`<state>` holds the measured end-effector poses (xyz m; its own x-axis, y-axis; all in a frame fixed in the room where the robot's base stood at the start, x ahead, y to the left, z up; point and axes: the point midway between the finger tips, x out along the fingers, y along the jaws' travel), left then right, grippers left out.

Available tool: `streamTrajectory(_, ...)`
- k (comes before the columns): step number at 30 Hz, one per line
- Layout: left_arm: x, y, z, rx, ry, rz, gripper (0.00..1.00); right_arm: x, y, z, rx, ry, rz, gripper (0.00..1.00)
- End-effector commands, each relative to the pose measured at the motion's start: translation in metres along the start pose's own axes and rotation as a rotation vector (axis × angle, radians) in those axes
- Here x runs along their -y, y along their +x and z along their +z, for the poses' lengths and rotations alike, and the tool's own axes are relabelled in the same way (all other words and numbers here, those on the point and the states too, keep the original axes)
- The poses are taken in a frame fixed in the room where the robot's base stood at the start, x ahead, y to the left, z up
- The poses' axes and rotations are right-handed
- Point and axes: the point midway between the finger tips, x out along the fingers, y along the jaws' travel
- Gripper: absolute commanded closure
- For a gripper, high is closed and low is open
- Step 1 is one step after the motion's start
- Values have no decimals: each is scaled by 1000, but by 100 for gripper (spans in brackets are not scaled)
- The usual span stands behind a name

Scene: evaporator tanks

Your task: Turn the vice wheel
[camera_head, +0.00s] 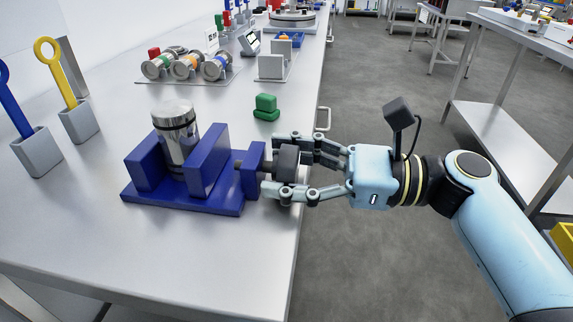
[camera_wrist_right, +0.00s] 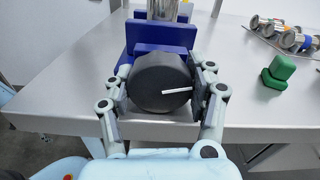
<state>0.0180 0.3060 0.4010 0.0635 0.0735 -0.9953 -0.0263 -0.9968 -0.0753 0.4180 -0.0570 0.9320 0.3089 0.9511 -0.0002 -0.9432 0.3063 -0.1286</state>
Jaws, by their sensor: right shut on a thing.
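A blue vice (camera_head: 218,190) stands on the metal table near its right edge, with a silver cylinder (camera_head: 176,138) upright between its jaws. The dark grey vice wheel (camera_head: 287,160) is on the vice's right side. My right gripper (camera_head: 283,165) is shut around the wheel, one finger on each side. In the right wrist view the round wheel (camera_wrist_right: 162,82) faces the camera, with a white mark pointing right. The blue vice (camera_wrist_right: 175,34) and part of the cylinder (camera_wrist_right: 163,8) show behind it. My left gripper is not in view.
A green block (camera_head: 265,107) lies on the table behind the wheel. Several silver canisters (camera_head: 186,66) lie on a rack farther back. Grey holders with a yellow tool (camera_head: 54,68) and a blue tool (camera_head: 14,100) stand at the left. Open floor lies right of the table.

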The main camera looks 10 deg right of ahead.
Motion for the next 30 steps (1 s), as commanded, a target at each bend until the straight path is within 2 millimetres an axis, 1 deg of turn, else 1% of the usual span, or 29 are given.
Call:
streamTrajectory(6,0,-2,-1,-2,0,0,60,0,0,0,0,-234,0,76)
streamTrajectory(9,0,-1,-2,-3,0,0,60,0,0,0,0,-302,0,76)
streamTrajectory(18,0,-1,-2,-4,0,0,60,0,0,0,0,-322,0,76)
streamTrajectory(19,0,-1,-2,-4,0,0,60,0,0,0,0,-322,0,43)
streamTrajectory(24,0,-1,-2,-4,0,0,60,0,0,0,0,-321,0,21)
streamTrajectory(30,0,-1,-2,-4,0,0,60,0,0,0,-1,-321,0,20)
